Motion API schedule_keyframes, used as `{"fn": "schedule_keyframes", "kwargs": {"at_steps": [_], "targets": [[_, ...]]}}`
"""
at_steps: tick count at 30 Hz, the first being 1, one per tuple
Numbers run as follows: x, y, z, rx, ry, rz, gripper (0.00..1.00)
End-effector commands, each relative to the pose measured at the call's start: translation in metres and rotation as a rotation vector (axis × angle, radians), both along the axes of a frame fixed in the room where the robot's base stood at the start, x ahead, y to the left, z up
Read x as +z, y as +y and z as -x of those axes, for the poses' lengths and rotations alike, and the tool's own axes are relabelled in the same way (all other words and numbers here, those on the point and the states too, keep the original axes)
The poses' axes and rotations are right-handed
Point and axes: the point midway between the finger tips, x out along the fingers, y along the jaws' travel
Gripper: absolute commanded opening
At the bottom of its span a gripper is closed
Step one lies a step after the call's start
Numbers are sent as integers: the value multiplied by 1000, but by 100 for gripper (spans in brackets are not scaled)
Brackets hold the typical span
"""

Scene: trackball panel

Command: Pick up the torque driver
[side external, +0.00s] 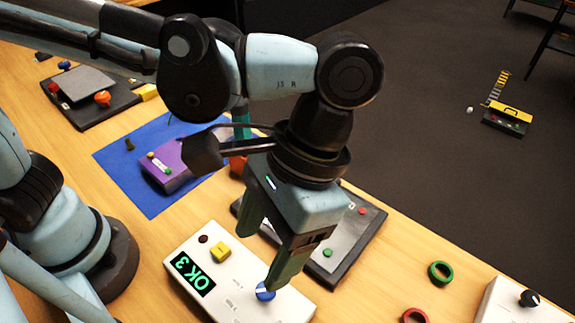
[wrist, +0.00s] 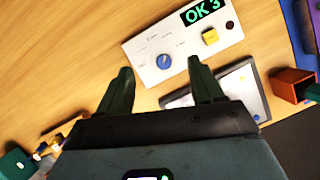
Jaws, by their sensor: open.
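I cannot make out the torque driver for sure in either view. A group of small items (wrist: 52,142), with white, yellow and orange parts, lies on the table at the lower left of the wrist view, too small to name. My gripper (side external: 258,262) points down over the white panel, with its fingers apart and nothing between them. In the wrist view my gripper (wrist: 161,75) has its two dark green fingers spread. The panel's blue knob (wrist: 164,62) shows just beyond the gap between them.
The white panel (side external: 228,285) shows "OK 3" and has a yellow button. A dark-framed panel (side external: 345,240) stands behind it. A purple box (side external: 178,165) sits on a blue mat (side external: 125,165). A green ring (side external: 441,272) and red ring (side external: 415,316) lie right. A red bin (wrist: 292,86) shows too.

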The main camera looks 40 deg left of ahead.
Motion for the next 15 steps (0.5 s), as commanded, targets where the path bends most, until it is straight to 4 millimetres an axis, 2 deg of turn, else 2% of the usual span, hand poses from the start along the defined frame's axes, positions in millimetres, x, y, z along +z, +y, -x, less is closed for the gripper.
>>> {"fn": "schedule_keyframes", "kwargs": {"at_steps": [1, 3, 15], "targets": [[17, 0, 0, 0, 0, 0, 66], [38, 1, 1, 0, 0, 0, 66], [119, 0, 0, 0, 0, 0, 66]]}}
